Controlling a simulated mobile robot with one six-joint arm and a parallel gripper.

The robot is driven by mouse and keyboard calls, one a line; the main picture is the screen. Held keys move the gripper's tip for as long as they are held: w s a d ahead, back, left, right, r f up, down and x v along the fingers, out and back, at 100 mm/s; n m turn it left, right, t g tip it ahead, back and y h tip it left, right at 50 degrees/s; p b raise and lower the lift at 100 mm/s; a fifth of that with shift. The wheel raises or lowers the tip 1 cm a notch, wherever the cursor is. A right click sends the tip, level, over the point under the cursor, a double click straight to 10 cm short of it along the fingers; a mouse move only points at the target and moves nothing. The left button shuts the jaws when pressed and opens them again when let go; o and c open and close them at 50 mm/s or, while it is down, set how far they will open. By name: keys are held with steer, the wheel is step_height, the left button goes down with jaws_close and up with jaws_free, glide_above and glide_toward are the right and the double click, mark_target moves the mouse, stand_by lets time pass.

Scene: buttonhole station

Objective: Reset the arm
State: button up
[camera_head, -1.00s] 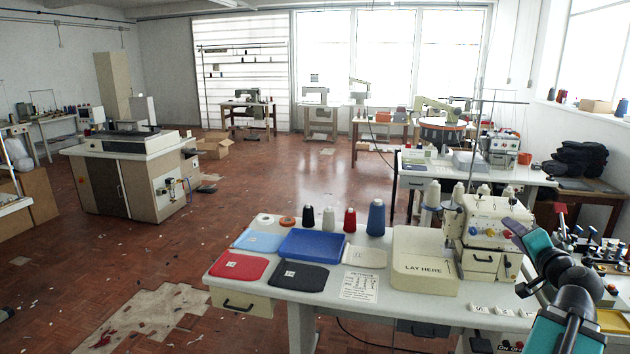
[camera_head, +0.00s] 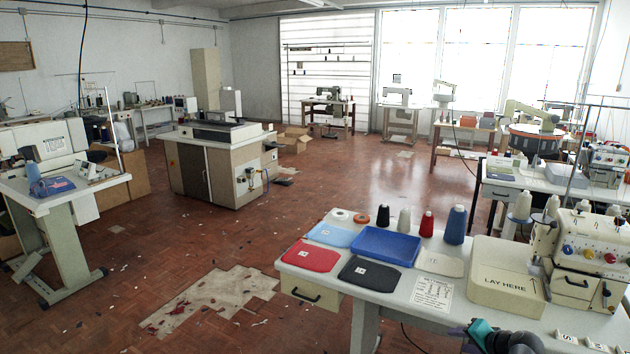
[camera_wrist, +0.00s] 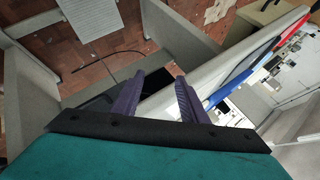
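My gripper (camera_wrist: 160,88) shows in the wrist view with its two purple fingers apart and nothing held between them. It is tilted, with a pale table edge (camera_wrist: 158,102) and the red-brown floor beyond the fingers. In the head view my teal and black arm shows only at the bottom edge, in front of the near white table (camera_head: 398,303). The fingertips are not clear there.
The near table holds a blue tray (camera_head: 385,246), red pad (camera_head: 310,257), black pad (camera_head: 368,273), several thread cones, a "LAY HERE" block (camera_head: 506,281) and a sewing machine (camera_head: 585,255). Another machine table (camera_head: 75,190) stands at left. The floor between is mostly open.

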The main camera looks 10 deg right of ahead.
steer(key=s+a+f+n+g+y+b, duration=0.1)
steer(key=s+a+f+n+g, duration=0.25)
steer(key=a+f, duration=0.85)
steer(key=s+a+f+n+g+y+b, duration=0.15)
steer(key=s+a+f+g, duration=0.25)
steer(key=a+f, duration=0.85)
steer(key=s+a+f+n+g+h, duration=0.1)
steer(key=s+a+f+n+g, duration=0.1)
steer(key=s+f, duration=0.3)
steer(key=s+a+f+n+g+h, duration=0.1)
steer(key=s+a+f, duration=0.4)
steer(key=s, duration=0.5)
steer(key=s+a+f+n+g+h+b, duration=0.1)
steer(key=s+a+f+n+g, duration=0.2)
steer(key=s, duration=0.4)
step_height(320, 180, down, 3)
steer(key=shift+s+a+r+g, duration=0.2)
steer(key=shift+a+g, duration=0.25)
steer(key=shift+g, duration=0.2)
